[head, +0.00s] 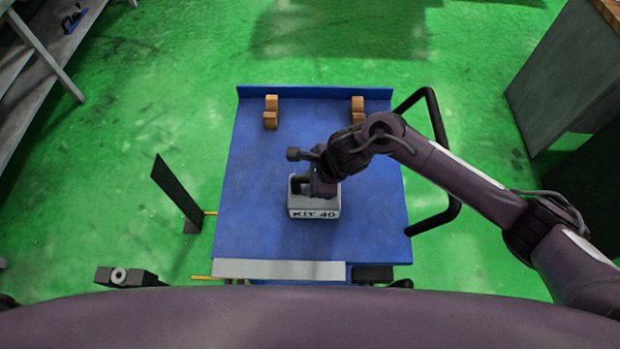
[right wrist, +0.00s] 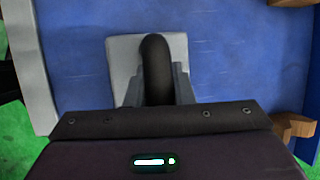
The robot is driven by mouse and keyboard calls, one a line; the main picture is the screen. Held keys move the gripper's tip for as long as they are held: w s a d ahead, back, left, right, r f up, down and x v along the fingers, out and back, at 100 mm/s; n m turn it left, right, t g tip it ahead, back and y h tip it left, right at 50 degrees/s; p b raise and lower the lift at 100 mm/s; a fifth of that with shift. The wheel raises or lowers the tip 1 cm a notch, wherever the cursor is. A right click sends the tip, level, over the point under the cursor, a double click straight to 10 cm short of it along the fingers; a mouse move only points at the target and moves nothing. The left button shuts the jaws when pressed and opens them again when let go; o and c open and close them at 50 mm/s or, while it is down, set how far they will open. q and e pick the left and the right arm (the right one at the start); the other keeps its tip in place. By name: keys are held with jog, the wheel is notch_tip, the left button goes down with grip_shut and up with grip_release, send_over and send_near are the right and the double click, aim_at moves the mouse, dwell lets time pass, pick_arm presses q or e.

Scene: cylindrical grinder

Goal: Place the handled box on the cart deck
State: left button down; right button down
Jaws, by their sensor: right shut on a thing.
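The handled box (head: 315,208) is a small light grey box with a "KIT 40" label on its front. In the head view it is over the middle of the blue cart deck (head: 250,190); I cannot tell whether it touches the deck. My right gripper (head: 312,186) comes down on the box from above and is shut on its dark handle (right wrist: 155,65). The right wrist view shows the handle between the fingers, with the grey box top (right wrist: 124,62) beneath. My left gripper is not clearly in view.
Wooden blocks (head: 271,112) (head: 357,108) stand at the deck's far corners, by a raised blue edge. A black handle rail (head: 440,130) runs along the cart's right side. A dark upright panel (head: 177,192) stands left of the cart. Much of the deck is bare.

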jog(key=c, duration=1.3)
grip_release()
jog(key=shift+o, duration=0.2)
jog(key=b+v, duration=0.1)
jog(key=v, duration=1.1)
jog(key=shift+b, duration=0.3)
